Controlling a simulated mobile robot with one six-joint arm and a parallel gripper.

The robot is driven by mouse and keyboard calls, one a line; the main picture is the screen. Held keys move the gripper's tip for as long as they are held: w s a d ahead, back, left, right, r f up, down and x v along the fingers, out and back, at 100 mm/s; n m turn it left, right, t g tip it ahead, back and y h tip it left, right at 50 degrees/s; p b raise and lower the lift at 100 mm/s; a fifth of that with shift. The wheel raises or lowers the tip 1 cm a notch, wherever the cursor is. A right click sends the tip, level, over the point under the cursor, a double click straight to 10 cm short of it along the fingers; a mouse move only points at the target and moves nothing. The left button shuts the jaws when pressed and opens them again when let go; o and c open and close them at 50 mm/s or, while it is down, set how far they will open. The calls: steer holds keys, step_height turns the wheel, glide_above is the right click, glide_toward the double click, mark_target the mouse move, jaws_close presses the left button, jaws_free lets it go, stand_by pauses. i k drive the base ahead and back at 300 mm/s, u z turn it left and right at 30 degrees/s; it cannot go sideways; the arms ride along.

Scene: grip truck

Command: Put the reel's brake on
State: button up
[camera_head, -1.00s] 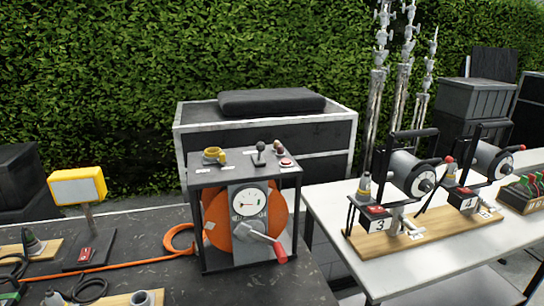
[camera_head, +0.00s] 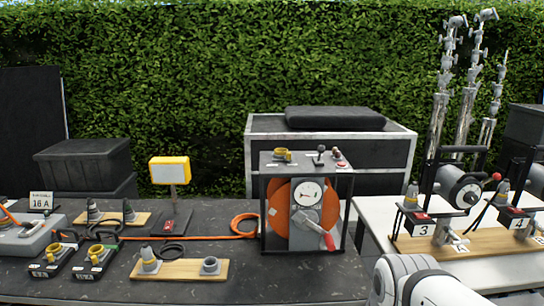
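The orange cable reel (camera_head: 279,205) stands in a black frame on the dark table, near the middle of the view. A round white gauge (camera_head: 308,192) and a crank with a red handle (camera_head: 328,241) are on its front. On the frame's top plate are a yellow socket (camera_head: 282,155), a small lever with a dark knob (camera_head: 319,155), and a red button (camera_head: 341,164). Which of these is the brake I cannot tell for sure. A white part of my arm (camera_head: 420,285) shows at the bottom right, apart from the reel. My gripper is not in view.
Orange cable (camera_head: 180,237) runs left from the reel. A yellow lamp (camera_head: 169,172), wooden boards with connectors (camera_head: 183,270) and a grey box (camera_head: 30,238) crowd the left. Dark table in front of the reel is clear.

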mark_target(321, 148)
steer(key=u, duration=0.1)
steer(key=i, duration=1)
steer(key=u, duration=0.05)
